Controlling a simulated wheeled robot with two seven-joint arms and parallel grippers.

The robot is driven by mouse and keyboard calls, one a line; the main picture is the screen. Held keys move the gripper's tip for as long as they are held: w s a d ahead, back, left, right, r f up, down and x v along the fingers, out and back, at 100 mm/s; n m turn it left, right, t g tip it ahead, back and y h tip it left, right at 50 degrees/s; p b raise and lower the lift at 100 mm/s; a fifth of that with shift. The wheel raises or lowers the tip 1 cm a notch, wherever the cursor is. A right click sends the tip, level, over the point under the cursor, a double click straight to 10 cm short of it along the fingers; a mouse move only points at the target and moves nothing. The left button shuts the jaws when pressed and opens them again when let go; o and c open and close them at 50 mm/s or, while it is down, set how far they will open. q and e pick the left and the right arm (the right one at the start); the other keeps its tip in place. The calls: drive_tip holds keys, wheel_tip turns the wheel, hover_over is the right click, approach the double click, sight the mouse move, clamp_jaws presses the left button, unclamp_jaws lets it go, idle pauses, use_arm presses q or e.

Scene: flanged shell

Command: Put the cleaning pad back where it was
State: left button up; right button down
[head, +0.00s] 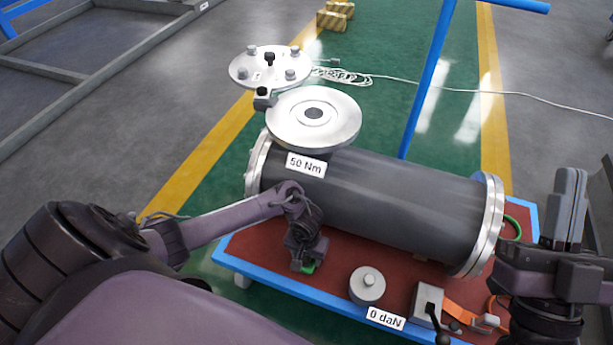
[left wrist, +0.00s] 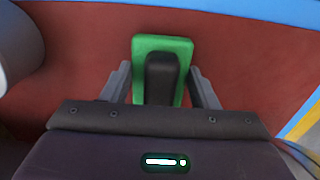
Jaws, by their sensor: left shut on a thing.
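The cleaning pad (left wrist: 180,52) is a green block with a black grip on top. In the left wrist view it sits between the fingers of my left gripper (left wrist: 162,88), which is shut on it. In the head view my left gripper (head: 303,262) points down over the red top of the blue-edged cart, and only a small green edge of the pad (head: 308,268) shows below it. I cannot tell whether the pad touches the cart top. My right gripper (head: 570,205) is at the right edge of the head view; its fingers look close together, but their opening is unclear.
A dark flanged shell (head: 390,200) labelled 50 Nm lies across the cart (head: 330,275) just behind my left gripper. A grey cylindrical weight (head: 367,286), a 0 daN label and a clamp-like device with an orange strap (head: 427,303) are at the front. A round lid (head: 270,66) lies behind.

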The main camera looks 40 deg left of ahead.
use_arm(q)
drive_tip(key=shift+f, duration=0.1)
use_arm(e)
drive_tip(key=shift+s+d+r+t+y, duration=0.2)
drive_tip(key=shift+s+r+t, duration=0.2)
drive_tip(key=shift+r, duration=0.2)
drive_tip(key=shift+s+d+r+t+y, duration=0.15)
drive_tip(key=shift+s+r+t, duration=0.15)
drive_tip(key=shift+s+r, duration=0.25)
